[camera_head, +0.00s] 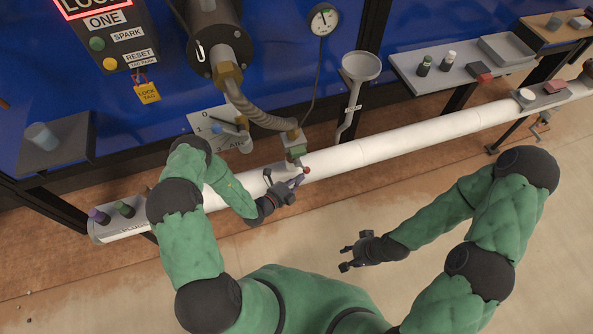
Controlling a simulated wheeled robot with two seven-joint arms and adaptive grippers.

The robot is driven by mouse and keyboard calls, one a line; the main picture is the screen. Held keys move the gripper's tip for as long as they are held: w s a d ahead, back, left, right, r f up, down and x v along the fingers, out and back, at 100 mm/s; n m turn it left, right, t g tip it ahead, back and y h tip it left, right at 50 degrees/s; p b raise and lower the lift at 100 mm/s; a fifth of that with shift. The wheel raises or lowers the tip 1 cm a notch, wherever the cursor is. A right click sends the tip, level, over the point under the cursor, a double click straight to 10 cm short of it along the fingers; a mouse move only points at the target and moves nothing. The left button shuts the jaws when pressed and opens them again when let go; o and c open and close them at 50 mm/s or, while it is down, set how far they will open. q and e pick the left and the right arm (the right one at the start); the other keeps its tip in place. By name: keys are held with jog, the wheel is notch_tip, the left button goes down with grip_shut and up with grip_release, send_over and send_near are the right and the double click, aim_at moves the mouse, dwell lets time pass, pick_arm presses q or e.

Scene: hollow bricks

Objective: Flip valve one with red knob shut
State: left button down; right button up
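The red knob (307,170) is a small red ball at the end of a short lever beside the white horizontal pipe. A brass-coloured valve fitting (295,147) stands just above it, joined to a ribbed hose. My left gripper (297,182) is at the pipe, with its fingertips right beside the red knob. I cannot tell whether the fingers touch the knob or close on it. My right gripper (347,255) is over the floor in front of the pipe, fingers apart and empty.
The white pipe (400,143) runs across the scene. A funnel (361,67) and a gauge (323,19) are behind it. A control box (108,35) with a yellow lock tag (147,92) is at upper left. Grey shelves (455,72) hold small items. The floor in front is clear.

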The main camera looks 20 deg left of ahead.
pick_arm(q)
jog(key=shift+n+t+h, duration=0.3)
jog(key=shift+t+h, duration=0.2)
jog(key=shift+t, duration=0.2)
jog(key=d, duration=0.1)
jog(key=w+d, duration=0.1)
jog(key=w+d+r, duration=0.1)
jog(key=shift+d, duration=0.2)
jog(key=shift+n+t+h, duration=0.3)
jog(key=shift+t, duration=0.2)
jog(key=shift+w+d+r+p, duration=0.6)
jog(key=shift+d+r, duration=0.15)
jog(key=shift+r, duration=0.15)
jog(key=shift+w+d+r+p, duration=0.45)
jog(key=shift+d+r+p, duration=0.1)
jog(key=shift+d+r, duration=0.3)
jog(key=shift+r, duration=0.15)
jog(key=shift+a, duration=0.1)
